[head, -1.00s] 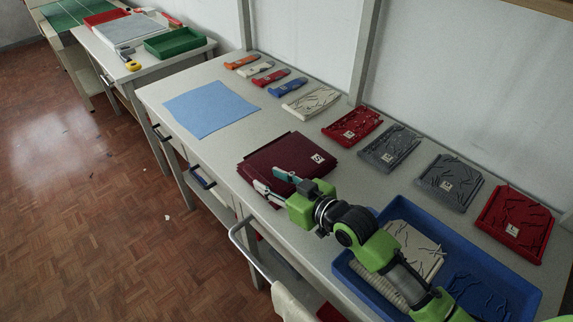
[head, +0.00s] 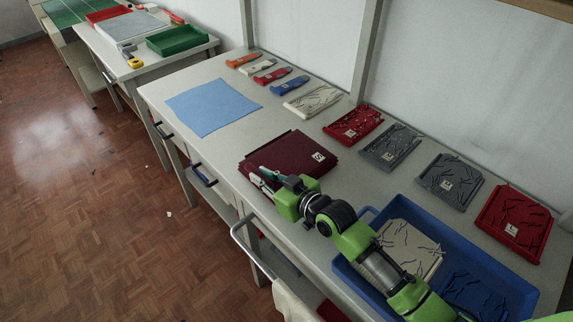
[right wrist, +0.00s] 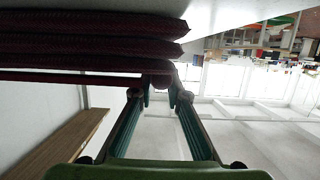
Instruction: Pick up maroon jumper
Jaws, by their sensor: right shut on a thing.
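The maroon jumper (head: 296,153) lies folded flat on the long grey table in the head view, with a small white tag at its right corner. In the right wrist view, its stacked folds (right wrist: 90,50) fill the upper left. My right gripper (head: 262,178) is at the jumper's near front edge. In the right wrist view the fingertips (right wrist: 158,88) are shut on the edge of a maroon fold. The jumper still rests on the table. My left gripper is out of view.
A blue cloth (head: 212,106) lies flat to the left of the jumper. A blue tray (head: 505,275) with folded garments stands at the right under my arm. Several folded garments, including a grey one (head: 389,147), line the wall side. The table's front edge is close to the jumper.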

